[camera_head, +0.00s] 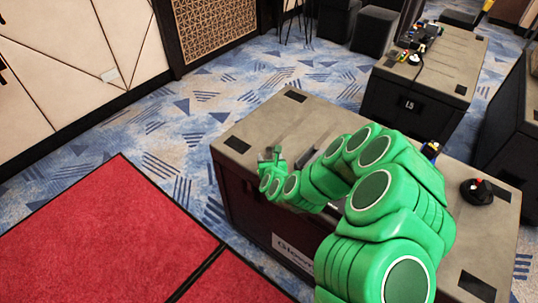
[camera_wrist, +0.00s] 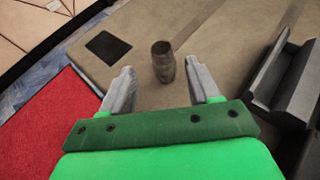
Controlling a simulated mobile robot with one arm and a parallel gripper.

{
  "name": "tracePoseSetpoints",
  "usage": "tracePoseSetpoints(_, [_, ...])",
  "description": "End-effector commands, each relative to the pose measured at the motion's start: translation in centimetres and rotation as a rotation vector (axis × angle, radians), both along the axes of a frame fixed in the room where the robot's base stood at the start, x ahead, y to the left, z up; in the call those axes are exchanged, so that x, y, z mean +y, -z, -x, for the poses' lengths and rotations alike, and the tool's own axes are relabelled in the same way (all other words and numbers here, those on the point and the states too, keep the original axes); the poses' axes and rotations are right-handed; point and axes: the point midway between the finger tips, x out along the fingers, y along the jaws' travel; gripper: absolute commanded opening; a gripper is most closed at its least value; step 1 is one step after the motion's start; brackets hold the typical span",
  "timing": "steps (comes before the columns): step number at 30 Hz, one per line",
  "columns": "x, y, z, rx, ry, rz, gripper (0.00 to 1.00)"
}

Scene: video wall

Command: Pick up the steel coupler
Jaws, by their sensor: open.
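The steel coupler (camera_wrist: 163,62) is a small, dark metal cylinder standing upright on the grey-brown top of the case (camera_wrist: 215,35) in the wrist view. My gripper (camera_wrist: 163,82) is open, with one grey finger to the left of the coupler and one to its right. The coupler lies between and slightly beyond the fingertips, and I see no contact. In the head view my green arm reaches over the case (camera_head: 300,113), with my gripper (camera_head: 270,156) above its left part. The coupler cannot be made out there.
A grey angular channel-shaped piece (camera_wrist: 285,80) lies right of my gripper. A black control with a red knob (camera_head: 477,190) sits at the case's right. Another case (camera_head: 440,65) with small items stands behind. Red carpet (camera_head: 110,240) lies at front left.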

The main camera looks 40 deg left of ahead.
Motion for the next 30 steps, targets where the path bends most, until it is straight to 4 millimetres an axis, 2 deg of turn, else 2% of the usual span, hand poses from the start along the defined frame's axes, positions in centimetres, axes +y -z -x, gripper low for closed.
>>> tracePoseSetpoints(13, [2.3,1.1,-2.9,-0.003,0.000,0.000,0.61])
tracePoseSetpoints(28, [3.1,1.6,-3.7,0.000,0.001,0.000,0.61])
tracePoseSetpoints(29, [3.1,1.7,-3.7,0.000,0.001,0.000,0.60])
tracePoseSetpoints(30, [3.1,1.7,-3.7,0.000,0.001,0.000,0.54])
